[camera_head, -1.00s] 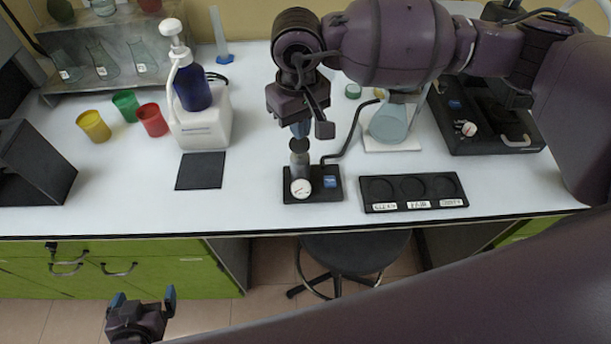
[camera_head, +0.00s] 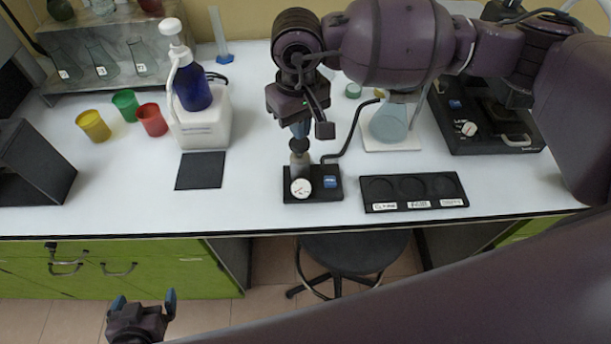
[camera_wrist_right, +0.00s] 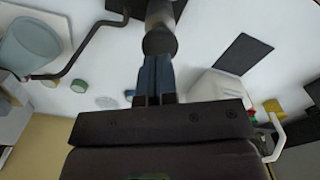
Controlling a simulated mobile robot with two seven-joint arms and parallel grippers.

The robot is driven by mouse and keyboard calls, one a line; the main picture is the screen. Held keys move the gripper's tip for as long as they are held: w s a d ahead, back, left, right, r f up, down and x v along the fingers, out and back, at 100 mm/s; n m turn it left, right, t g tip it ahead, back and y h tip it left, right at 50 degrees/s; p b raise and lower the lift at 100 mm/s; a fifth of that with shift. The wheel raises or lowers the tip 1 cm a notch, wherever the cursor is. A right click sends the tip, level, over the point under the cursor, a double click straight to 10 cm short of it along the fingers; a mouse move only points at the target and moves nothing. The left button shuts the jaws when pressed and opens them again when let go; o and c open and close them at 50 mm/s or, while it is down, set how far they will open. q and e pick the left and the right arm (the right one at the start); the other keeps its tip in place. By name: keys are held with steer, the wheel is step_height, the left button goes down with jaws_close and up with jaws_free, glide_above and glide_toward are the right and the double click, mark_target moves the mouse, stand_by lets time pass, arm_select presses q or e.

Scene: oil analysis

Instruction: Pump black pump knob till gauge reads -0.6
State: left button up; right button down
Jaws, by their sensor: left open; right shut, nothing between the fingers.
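The small vacuum pump (camera_head: 300,170) stands upright on a black base (camera_head: 327,192) near the bench's front edge. Its black knob (camera_head: 299,145) is on top, right under my right gripper (camera_head: 300,130). The blue fingertips are shut and empty, at or touching the knob; exact contact is hard to tell. In the right wrist view the fingertips (camera_wrist_right: 156,60) meet the knob (camera_wrist_right: 160,42). The round white gauge (camera_head: 300,188) faces front; its needle is too small to read. My left gripper (camera_head: 143,298) is open and empty, low in front of the bench.
A black hose runs from the pump to a flask (camera_head: 389,123) on a white plate. A black three-well tray (camera_head: 440,179) lies right of the pump. A dark mat (camera_head: 200,171), a white bottle station (camera_head: 203,128) and coloured cups (camera_head: 152,119) are to the left.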

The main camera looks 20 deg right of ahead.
steer(key=shift+f+b, duration=1)
steer(key=shift+f, duration=0.3)
steer(key=shift+f+b, duration=0.75)
steer(key=shift+f, duration=0.2)
arm_select(q)
steer(key=shift+g, duration=0.3)
steer(key=f, duration=0.2)
steer(key=s+f, duration=0.1)
steer(key=f, duration=0.1)
steer(key=shift+f, duration=0.4)
arm_select(e)
steer(key=shift+r, duration=0.2)
arm_select(q)
steer(key=shift+w+r+p, duration=0.25)
steer(key=shift+r+p, duration=0.05)
steer(key=shift+r, duration=0.2)
steer(key=shift+w+r+p, duration=0.25)
steer(key=shift+r+p, duration=0.05)
steer(key=shift+r, duration=0.15)
arm_select(e)
steer(key=shift+r, duration=2.15)
arm_select(q)
steer(key=shift+s+f, duration=0.1)
steer(key=shift+s, duration=0.1)
